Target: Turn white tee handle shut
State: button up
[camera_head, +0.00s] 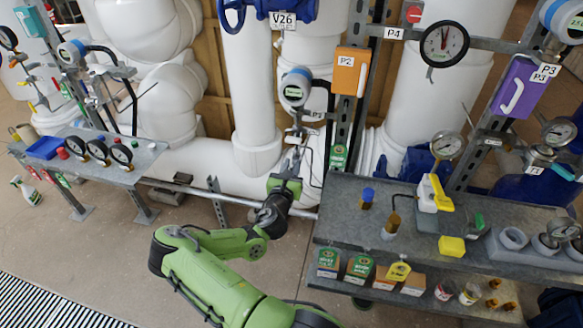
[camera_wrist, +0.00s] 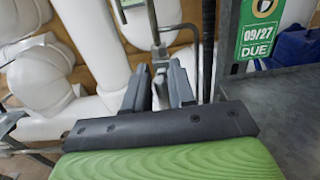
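My gripper (camera_wrist: 160,85) reaches up towards a small valve assembly under a round gauge (camera_head: 296,86). In the wrist view its two dark fingers stand apart. A pale, narrow upright part (camera_wrist: 155,35), which looks like the white tee handle or its stem, shows between and beyond the fingertips. I cannot tell whether the fingers touch it. In the head view my gripper (camera_head: 292,163) is small, just below the valve fittings (camera_head: 297,132), and the handle cannot be made out clearly there.
A grey bench (camera_head: 345,195) with bottles and gauges stands close on the right of my arm. A green due tag (camera_wrist: 259,28) hangs right of my gripper. Large white pipes (camera_head: 250,90) stand behind.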

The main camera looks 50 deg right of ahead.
grip_shut()
jog(key=shift+s+m, duration=0.1)
jog(key=shift+m, duration=0.2)
jog(key=m+b, duration=0.4)
jog(key=m, duration=0.1)
jog(key=s+f+m+b, duration=0.1)
jog(key=m+b, duration=0.4)
jog(key=m, duration=0.1)
jog(key=f+m+b, duration=0.1)
jog(key=m+b, duration=0.3)
jog(key=m, duration=0.2)
jog(key=shift+s+d+f+b, duration=0.25)
jog(key=shift+s+d+b, duration=0.1)
jog(key=shift+s+d, duration=0.05)
jog(key=shift+m, duration=0.3)
jog(key=shift+o, duration=1.8)
grip_release()
jog(key=shift+r, duration=0.1)
